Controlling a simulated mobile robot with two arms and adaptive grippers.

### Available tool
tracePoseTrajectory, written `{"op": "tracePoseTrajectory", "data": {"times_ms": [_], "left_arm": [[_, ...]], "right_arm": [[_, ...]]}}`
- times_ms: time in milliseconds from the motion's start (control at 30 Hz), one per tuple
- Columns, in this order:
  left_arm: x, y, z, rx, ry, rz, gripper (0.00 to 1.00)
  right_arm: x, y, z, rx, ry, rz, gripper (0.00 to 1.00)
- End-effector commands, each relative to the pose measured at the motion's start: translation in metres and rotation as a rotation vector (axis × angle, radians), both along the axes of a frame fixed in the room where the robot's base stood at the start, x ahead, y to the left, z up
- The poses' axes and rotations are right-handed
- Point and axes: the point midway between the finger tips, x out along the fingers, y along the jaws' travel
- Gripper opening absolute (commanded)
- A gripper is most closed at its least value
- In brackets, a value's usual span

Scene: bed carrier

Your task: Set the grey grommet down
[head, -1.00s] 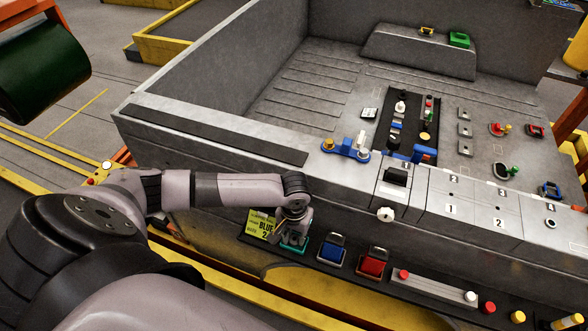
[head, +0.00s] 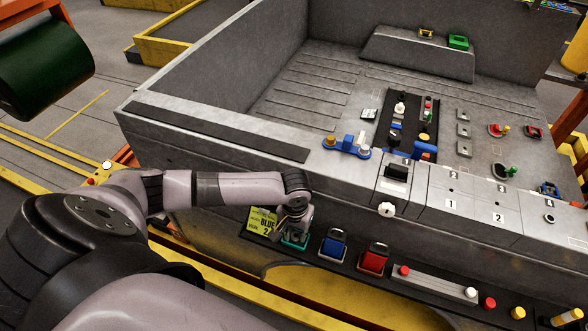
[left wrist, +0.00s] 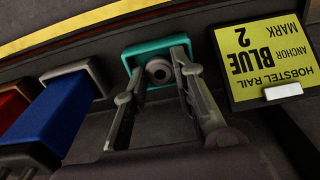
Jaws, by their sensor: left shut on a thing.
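The grey grommet (left wrist: 159,71), a small ring with a dark hole, shows in the left wrist view between the fingers of my left gripper (left wrist: 157,68). My left gripper is shut on it. The grommet is at the opening of a teal-rimmed holder (left wrist: 132,51); I cannot tell whether it touches the holder's bottom. In the head view my left gripper (head: 295,234) points down at the teal holder (head: 292,245) on the side ledge, and the grommet is hidden there. My right gripper is not in view.
A yellow "BLUE 2" label (head: 262,223) stands beside the teal holder. Blue (head: 333,248) and red (head: 373,260) holders follow on the ledge to the right. The grey truck bed (head: 215,140) rises behind, with several small parts on its floor and rim.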

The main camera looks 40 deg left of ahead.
Motion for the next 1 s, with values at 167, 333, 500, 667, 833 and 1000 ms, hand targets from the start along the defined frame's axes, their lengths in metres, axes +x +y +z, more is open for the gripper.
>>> {"op": "tracePoseTrajectory", "data": {"times_ms": [167, 333, 500, 667, 833, 1000], "left_arm": [[-0.019, -0.007, -0.024, -0.011, 0.041, -0.009, 0.29], [-0.019, -0.007, -0.024, -0.011, 0.041, -0.009, 0.41], [-0.019, -0.007, -0.023, -0.009, 0.041, -0.013, 0.48], [-0.019, -0.007, -0.021, -0.011, 0.040, -0.014, 0.48], [-0.019, -0.008, -0.003, -0.010, 0.037, -0.016, 0.48], [-0.018, -0.006, 0.036, -0.004, 0.027, -0.012, 0.48]], "right_arm": [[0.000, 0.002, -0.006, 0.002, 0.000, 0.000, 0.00], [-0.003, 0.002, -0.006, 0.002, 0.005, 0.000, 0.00], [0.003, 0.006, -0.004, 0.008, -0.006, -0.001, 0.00], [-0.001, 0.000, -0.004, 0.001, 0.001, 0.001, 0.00], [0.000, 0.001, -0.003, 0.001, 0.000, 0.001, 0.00], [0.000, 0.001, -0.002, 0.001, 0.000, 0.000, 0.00]]}}
